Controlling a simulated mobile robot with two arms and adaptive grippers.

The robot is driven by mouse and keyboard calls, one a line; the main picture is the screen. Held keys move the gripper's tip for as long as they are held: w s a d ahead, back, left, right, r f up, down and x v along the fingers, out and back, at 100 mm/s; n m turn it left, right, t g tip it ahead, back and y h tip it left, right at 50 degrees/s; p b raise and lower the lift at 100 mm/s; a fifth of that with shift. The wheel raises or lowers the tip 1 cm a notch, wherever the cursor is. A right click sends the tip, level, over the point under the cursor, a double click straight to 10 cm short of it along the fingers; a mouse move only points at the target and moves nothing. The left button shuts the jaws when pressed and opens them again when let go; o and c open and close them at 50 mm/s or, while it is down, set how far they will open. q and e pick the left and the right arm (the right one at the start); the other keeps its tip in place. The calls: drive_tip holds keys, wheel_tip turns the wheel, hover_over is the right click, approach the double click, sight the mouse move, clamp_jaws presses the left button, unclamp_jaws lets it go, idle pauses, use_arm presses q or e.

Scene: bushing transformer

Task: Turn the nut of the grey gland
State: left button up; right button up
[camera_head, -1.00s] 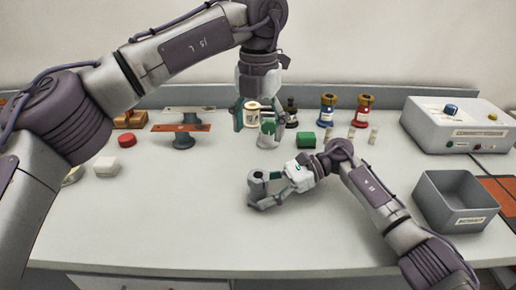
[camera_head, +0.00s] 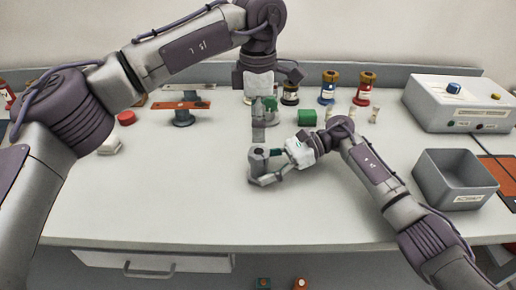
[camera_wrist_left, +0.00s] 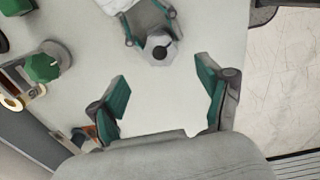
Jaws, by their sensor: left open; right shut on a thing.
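The grey gland (camera_wrist_left: 160,48) shows near the top of the left wrist view, with its nut and a dark round hole facing the camera. My right gripper (camera_head: 262,168) is shut on it and holds it over the middle of the table; in the head view the gland (camera_head: 259,155) shows as a small grey piece at that gripper's tips. My left gripper (camera_wrist_left: 163,95) is open and empty, its green-padded fingers wide apart and the gland a little beyond them. In the head view my left gripper (camera_head: 259,127) is seen edge-on, just behind the gland.
A green-topped piece (camera_wrist_left: 43,67) stands left of my left gripper. A green block (camera_head: 307,118), a blue bushing (camera_head: 328,92) and a red bushing (camera_head: 365,92) stand at the back. A grey bin (camera_head: 455,193) and a control box (camera_head: 460,115) are at right. The front table is clear.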

sight(258, 152)
use_arm(q)
wheel_tip(258, 152, down, 8)
drive_tip(key=shift+r, duration=0.1)
drive_tip(key=shift+c, duration=0.4)
drive_tip(key=c, duration=1.1)
drive_tip(key=shift+n, duration=3)
drive_tip(key=o, duration=1.2)
